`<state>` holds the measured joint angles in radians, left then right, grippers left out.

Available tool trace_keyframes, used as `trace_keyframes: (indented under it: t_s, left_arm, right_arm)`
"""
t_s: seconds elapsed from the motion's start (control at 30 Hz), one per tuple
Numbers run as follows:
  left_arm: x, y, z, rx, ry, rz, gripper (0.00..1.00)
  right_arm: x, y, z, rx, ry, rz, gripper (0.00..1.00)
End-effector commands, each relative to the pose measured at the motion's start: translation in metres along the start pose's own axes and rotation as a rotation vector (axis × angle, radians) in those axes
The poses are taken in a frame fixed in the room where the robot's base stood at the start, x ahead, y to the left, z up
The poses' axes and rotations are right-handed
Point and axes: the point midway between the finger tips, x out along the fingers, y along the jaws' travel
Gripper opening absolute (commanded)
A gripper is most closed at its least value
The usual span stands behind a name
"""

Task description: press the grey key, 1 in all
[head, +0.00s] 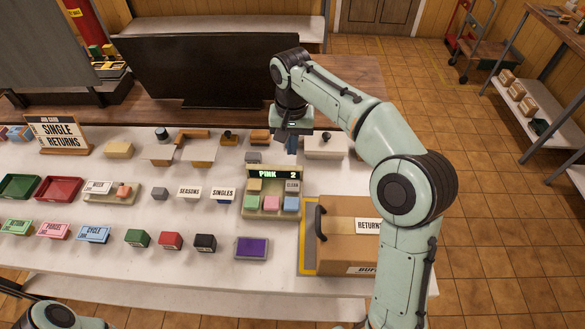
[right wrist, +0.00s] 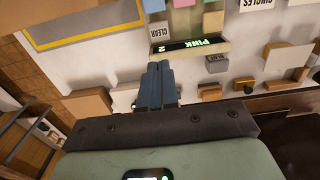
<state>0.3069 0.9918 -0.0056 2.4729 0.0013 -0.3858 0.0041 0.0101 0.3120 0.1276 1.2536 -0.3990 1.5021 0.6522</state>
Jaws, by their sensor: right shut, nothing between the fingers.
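A keypad box (head: 273,213) stands on the white counter, and its display reads "PINK 2". It carries a tan key (head: 254,184), a key or plate labelled CLEAR (head: 291,186), a green key (head: 250,202), a pink key (head: 271,203) and a blue key (head: 291,204). No key on it looks plainly grey. A small grey block (head: 253,157) sits behind the display. My right gripper (head: 291,146) is shut and empty, above the counter behind the box's right side. Its closed fingers (right wrist: 160,70) point toward the display in the right wrist view. My left gripper is out of view.
A cardboard box (head: 340,256) with a black handle stands right of the keypad. A purple block (head: 251,247) lies in front. A black monitor (head: 205,72) stands behind the counter.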

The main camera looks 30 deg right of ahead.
Motion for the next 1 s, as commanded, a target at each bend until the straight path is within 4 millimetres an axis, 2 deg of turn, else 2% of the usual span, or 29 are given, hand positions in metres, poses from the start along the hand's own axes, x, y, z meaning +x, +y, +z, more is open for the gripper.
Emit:
trace_keyframes:
  t_s: [0.33, 0.47, 0.57, 1.0]
  left_arm:
    - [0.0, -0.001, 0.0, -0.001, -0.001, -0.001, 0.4]
    - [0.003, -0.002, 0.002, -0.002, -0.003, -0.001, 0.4]
    - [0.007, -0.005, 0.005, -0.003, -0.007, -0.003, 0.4]
    - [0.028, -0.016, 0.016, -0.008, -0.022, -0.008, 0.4]
  right_arm:
    - [0.001, 0.0, 0.0, 0.0, 0.0, 0.0, 0.0]
    - [0.008, 0.0, 0.001, 0.0, -0.002, 0.002, 0.0]
    - [0.022, 0.001, 0.001, 0.0, -0.004, 0.003, 0.0]
    - [0.112, 0.001, 0.001, 0.0, -0.004, 0.002, 0.0]
